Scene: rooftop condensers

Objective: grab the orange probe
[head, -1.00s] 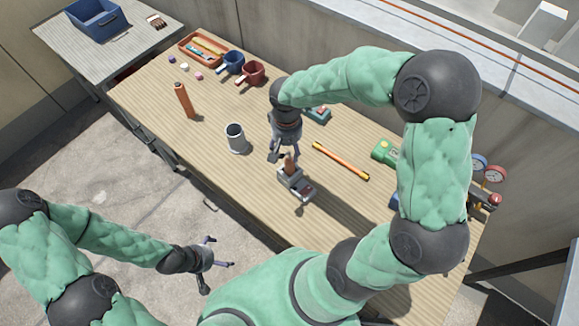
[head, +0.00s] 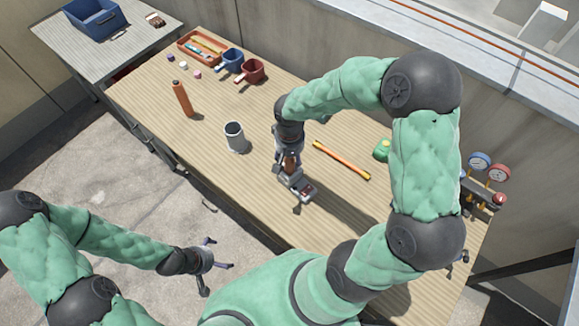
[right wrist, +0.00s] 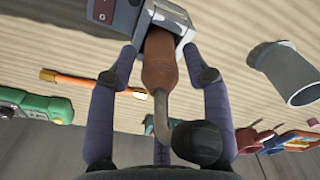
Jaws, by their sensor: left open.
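The orange probe (right wrist: 160,65) has a brownish-orange handle and a curved grey lead end. In the right wrist view it sits in a grey holder unit (right wrist: 129,17). In the head view the probe (head: 290,160) is mostly hidden by my right gripper (head: 287,167), above the grey unit (head: 301,189) on the table. In the right wrist view, my right gripper's fingers (right wrist: 160,58) stand on both sides of the probe, with small gaps visible. My left gripper (head: 214,266) is open and empty, off the table's front edge.
On the wooden table (head: 225,188) are a grey cup (head: 235,138), an orange cylinder (head: 182,100), an orange rod (head: 341,160), two mugs (head: 250,71), an orange tray (head: 187,48) and a gauge set (head: 486,178). A blue bin (head: 95,18) stands on the side table.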

